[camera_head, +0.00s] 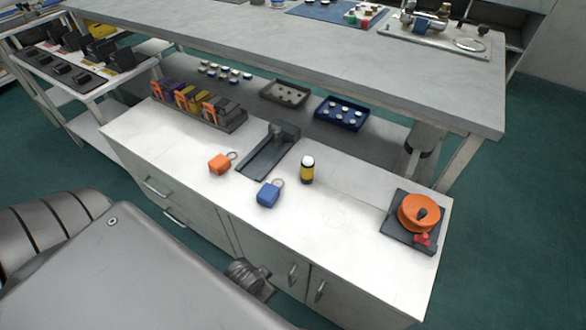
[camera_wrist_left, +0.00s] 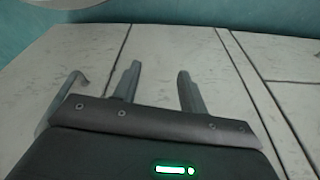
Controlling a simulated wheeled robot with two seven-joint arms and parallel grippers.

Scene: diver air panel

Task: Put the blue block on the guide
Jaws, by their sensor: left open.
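The blue block (camera_head: 268,195) sits on the white cabinet top, with a metal ring at its upper right. The guide (camera_head: 262,161) is a dark grey channel with an upright piece at its far end. It stands behind the blue block and its channel looks empty. My left gripper (camera_wrist_left: 156,78) is open and empty in the left wrist view, facing pale cabinet panels; neither block nor guide shows there. In the head view a grey part of my own body shows by the cabinet front, but no fingers are clear. My right gripper is not in view.
An orange block (camera_head: 219,164) with a ring lies left of the guide. A yellow-black cylinder with a white top (camera_head: 307,169) stands right of the blue block. An orange round knob (camera_head: 418,212) sits on a dark plate at right. A rack (camera_head: 230,122) stands at back left.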

